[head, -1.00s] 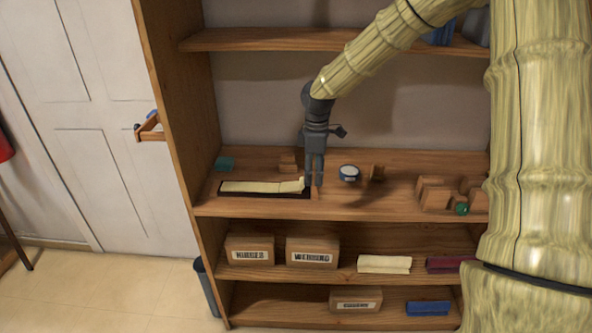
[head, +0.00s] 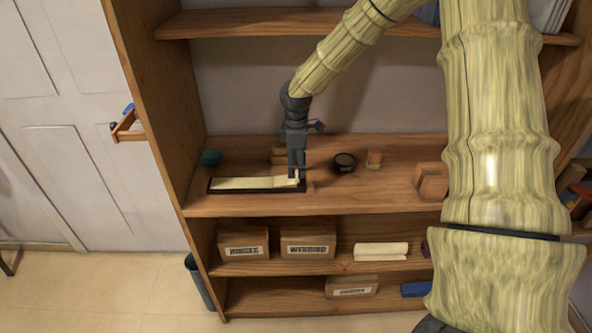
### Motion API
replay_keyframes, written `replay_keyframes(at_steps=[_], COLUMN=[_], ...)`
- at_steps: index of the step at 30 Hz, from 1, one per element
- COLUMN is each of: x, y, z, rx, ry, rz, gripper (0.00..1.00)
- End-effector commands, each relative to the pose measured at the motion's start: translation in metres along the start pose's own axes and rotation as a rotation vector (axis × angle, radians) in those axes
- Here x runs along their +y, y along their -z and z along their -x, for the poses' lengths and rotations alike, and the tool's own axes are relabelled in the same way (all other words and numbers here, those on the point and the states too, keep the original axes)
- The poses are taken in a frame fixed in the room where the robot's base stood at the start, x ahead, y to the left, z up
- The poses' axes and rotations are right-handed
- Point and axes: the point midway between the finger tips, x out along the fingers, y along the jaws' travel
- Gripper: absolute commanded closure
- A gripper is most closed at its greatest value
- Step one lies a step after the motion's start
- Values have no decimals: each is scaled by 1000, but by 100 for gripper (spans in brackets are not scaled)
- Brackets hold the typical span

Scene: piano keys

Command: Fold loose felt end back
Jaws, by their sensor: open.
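A cream felt strip (head: 245,183) lies along a dark, shallow tray (head: 214,189) on the middle shelf. Its right end looks slightly raised, at the fingertips. My gripper (head: 297,174) points straight down over that right end, with its jaws open. The fingers hide part of the end, and I cannot tell whether they touch the felt or whether it lies between them.
A larger wooden block (head: 431,181) is farther right. Bare shelf (head: 370,193) lies in front.

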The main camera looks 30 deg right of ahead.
Motion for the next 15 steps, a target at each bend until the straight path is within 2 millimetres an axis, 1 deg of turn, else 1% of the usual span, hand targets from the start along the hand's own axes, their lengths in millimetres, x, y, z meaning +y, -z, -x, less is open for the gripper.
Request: replay_keyframes(at_steps=[1, 6, 10, 15], x=[-1, 0, 0, 0], y=[0, 0, 0, 0], z=[-6, -23, -32, -35], rx=[-1, -1, 0, 0], ry=[2, 1, 0, -1], rz=[1, -1, 0, 0], gripper=[34, 34, 34, 34])
